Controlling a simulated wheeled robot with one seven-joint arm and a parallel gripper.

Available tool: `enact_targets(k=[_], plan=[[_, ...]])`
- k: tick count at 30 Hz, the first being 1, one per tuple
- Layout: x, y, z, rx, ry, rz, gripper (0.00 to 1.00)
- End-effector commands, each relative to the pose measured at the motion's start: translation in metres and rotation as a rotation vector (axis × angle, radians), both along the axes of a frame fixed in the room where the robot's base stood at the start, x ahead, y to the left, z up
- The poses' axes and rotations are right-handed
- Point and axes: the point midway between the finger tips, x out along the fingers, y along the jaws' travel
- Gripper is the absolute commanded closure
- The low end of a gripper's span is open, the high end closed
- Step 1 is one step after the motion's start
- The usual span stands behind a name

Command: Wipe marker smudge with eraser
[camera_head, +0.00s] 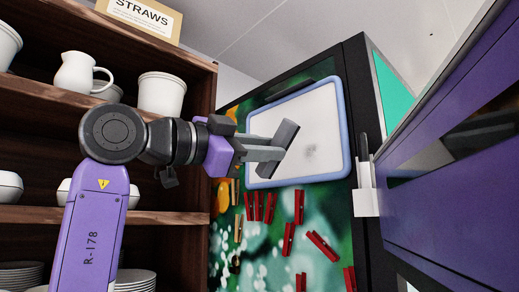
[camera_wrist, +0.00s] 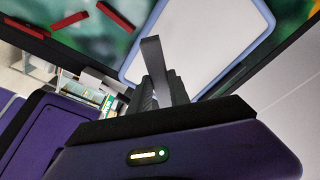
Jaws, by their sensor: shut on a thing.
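A small whiteboard (camera_head: 328,120) with a blue frame hangs on the side of a tall cabinet in the head view. A faint grey marker smudge (camera_head: 310,151) shows on its white surface, right of my gripper. My gripper (camera_head: 275,150) is shut on a dark grey eraser (camera_head: 287,133) in front of the board's left part. In the wrist view the eraser (camera_wrist: 154,58) stands up between the fingers, with the whiteboard (camera_wrist: 200,40) behind it. I cannot tell whether the eraser touches the board. The smudge is not visible in the wrist view.
Several red clothespins (camera_head: 299,207) are on the green patterned panel below the board. A white holder (camera_head: 364,192) with a dark marker is right of the board. Wooden shelves (camera_head: 160,215) with white dishes stand left; a purple cabinet (camera_head: 450,200) is close on the right.

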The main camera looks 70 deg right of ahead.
Motion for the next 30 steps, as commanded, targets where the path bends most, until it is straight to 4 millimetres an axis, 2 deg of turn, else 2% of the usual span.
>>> enact_targets(k=[15, 30], plan=[[-0.024, -0.039, -0.001, 0.002, -0.002, 0.001, 1.0], [-0.027, -0.044, -0.001, 0.002, -0.001, 0.002, 1.0]])
